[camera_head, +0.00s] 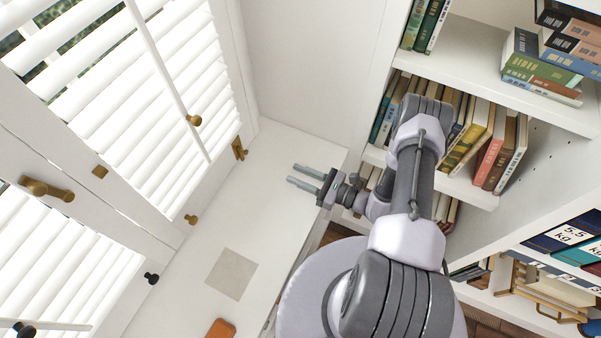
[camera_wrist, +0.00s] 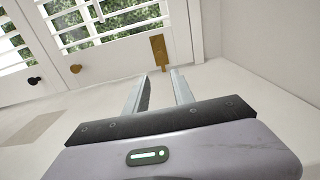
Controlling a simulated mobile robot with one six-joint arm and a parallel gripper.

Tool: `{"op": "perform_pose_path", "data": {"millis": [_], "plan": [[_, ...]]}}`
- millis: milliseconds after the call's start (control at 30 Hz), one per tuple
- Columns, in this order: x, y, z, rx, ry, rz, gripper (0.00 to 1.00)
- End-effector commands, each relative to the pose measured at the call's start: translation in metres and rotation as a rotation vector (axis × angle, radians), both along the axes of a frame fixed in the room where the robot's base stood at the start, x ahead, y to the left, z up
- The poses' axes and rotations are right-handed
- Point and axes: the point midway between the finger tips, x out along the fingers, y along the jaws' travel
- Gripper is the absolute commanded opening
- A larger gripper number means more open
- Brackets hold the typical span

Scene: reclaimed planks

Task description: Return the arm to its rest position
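My gripper (camera_head: 297,176) reaches out to the left over a white ledge below the window shutters. Its two grey fingers stand apart with nothing between them. In the wrist view my gripper (camera_wrist: 159,88) also shows open and empty, its fingers pointing toward the shutters and the far corner of the ledge. My arm rises from my round base at the lower middle and bends in front of the bookshelf, hiding part of the books. No held object shows in either view.
White shutters (camera_head: 180,75) with brass knobs stand at the left. A beige square (camera_head: 232,274) and an orange-brown object (camera_head: 221,328) lie on the white ledge (camera_head: 285,145). A white bookshelf (camera_head: 480,55) with books (camera_head: 495,150) stands close behind and right of my arm.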

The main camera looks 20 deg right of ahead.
Motion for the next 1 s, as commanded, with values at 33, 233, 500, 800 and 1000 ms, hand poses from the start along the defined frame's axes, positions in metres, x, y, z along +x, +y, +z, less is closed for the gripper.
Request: {"op": "perform_pose_path", "data": {"millis": [33,233,500,800,1000], "plan": [[-0.002,-0.002,0.0,0.0,0.0,-0.001,0.3],[-0.004,-0.004,0.0,-0.001,-0.001,0.0,0.3],[-0.003,-0.004,0.0,-0.001,-0.001,0.002,0.3],[0.001,0.043,0.139,-0.261,-0.151,0.48,0.3],[-0.049,0.08,0.235,-0.629,-0.263,0.862,0.3]]}}
